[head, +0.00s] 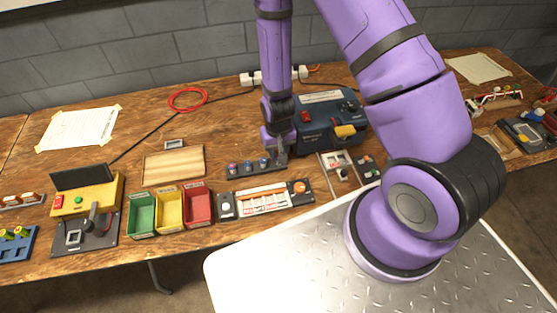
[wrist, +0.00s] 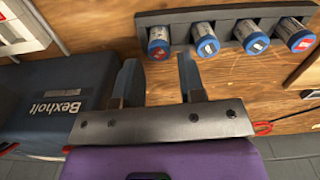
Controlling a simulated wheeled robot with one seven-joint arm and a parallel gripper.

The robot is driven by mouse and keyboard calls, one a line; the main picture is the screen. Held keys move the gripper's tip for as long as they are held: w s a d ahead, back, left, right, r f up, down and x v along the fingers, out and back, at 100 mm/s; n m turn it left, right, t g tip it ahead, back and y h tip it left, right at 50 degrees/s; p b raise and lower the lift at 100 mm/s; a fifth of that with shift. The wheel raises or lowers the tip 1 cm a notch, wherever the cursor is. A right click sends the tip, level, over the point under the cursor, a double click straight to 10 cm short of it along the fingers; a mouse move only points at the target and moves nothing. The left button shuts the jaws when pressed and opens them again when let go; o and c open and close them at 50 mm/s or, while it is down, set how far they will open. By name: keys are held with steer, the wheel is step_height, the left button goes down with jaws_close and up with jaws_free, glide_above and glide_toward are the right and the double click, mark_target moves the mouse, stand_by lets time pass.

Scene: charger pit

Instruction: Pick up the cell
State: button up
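Several upright cells with blue-rimmed tops stand in a dark rack, seen in the wrist view (wrist: 228,14) and the head view (head: 243,173). In the wrist view, the leftmost cell (wrist: 158,42) has a red mark; the one beside it (wrist: 207,40) has a dark mark. My gripper (wrist: 158,62) is open, with nothing between its fingers. In the picture, the leftmost cell lies just beyond the fingertips and between their lines; I see no contact. In the head view, my gripper (head: 275,150) hangs at the rack's right end and hides part of it.
A dark blue Bexholt box (head: 335,125) stands close at the right; its side shows in the wrist view (wrist: 50,105). A wooden board (head: 174,165) and green, yellow and red bins (head: 170,211) lie left. A tray with switches (head: 265,199) lies in front of the rack.

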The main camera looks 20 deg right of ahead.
steer(key=shift+s+f, duration=0.1)
steer(key=shift+f, duration=1.75)
jaws_close()
steer(key=shift+r, duration=0.1)
